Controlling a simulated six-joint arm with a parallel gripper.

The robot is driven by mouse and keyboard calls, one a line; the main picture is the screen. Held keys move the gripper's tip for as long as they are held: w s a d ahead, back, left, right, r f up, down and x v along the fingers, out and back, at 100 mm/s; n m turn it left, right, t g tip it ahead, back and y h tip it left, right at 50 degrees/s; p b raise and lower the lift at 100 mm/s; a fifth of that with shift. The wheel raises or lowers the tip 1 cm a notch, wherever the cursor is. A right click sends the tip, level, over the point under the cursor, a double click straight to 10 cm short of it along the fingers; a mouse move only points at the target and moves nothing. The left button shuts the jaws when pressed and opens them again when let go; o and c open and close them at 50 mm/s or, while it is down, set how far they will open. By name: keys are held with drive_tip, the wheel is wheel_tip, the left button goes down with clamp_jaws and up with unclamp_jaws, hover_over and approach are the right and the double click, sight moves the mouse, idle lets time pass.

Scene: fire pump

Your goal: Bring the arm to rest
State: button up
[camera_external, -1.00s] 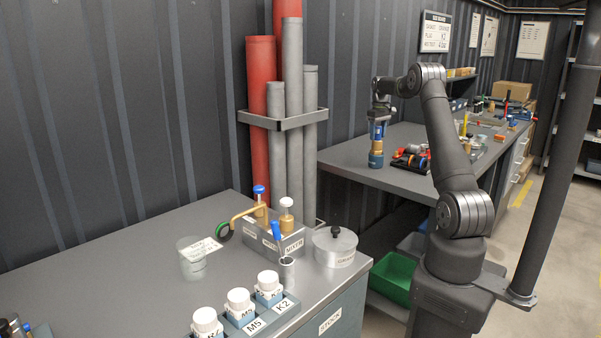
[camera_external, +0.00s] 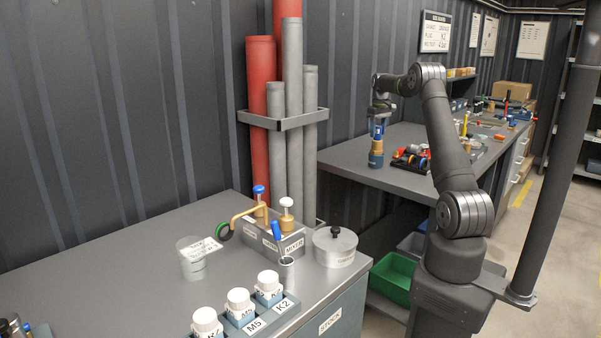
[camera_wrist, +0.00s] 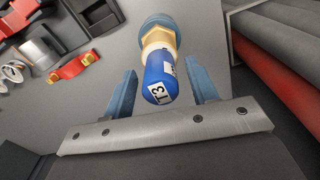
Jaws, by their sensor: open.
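My gripper (camera_wrist: 162,95) shows in the wrist view with its two blue fingers apart. A blue cylinder (camera_wrist: 160,68) labelled T3, with a brass collar and a blue base, stands between the fingers with a gap to each. In the external view my gripper (camera_external: 379,122) points down over the back bench, above the brass and blue piece (camera_external: 376,155). The fingertips are small there, and the cylinder's top is partly hidden by them.
Red and black fittings (camera_external: 411,161) lie on the back bench (camera_external: 345,160) beside the piece. Red and grey pipes (camera_external: 293,90) stand in a rack by the wall. The front bench (camera_external: 120,260) holds a beaker (camera_external: 192,262), white-capped bottles (camera_external: 239,303) and a valve block (camera_external: 275,240).

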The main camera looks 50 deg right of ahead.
wheel_tip(320, 180, up, 11)
drive_tip(key=shift+r, duration=0.1)
wheel_tip(320, 180, down, 12)
drive_tip(key=shift+f, duration=0.15)
wheel_tip(320, 180, up, 5)
drive_tip(key=shift+s+d+f, duration=0.15)
drive_tip(key=shift+f, duration=0.05)
drive_tip(key=s+d+r, duration=0.4)
drive_tip(key=s+r, duration=0.3)
drive_tip(key=s, duration=0.4)
drive_tip(key=w+a+f, duration=0.6)
drive_tip(key=a+f, duration=0.3)
drive_tip(key=a, duration=0.1)
drive_tip(key=w+a+f, duration=0.7)
drive_tip(key=a+f, duration=0.1)
drive_tip(key=a, duration=0.2)
drive_tip(key=s+a+f, duration=0.1)
drive_tip(key=a+f, duration=0.4)
drive_tip(key=a, duration=0.3)
drive_tip(key=s+a+f+n, duration=0.1)
drive_tip(key=a+f, duration=0.5)
drive_tip(key=a, duration=0.2)
drive_tip(key=s+a+f, duration=0.1)
drive_tip(key=a+f, duration=0.4)
drive_tip(key=a, duration=0.4)
drive_tip(key=shift+s+f+n, duration=0.15)
drive_tip(key=shift+s+n, duration=0.15)
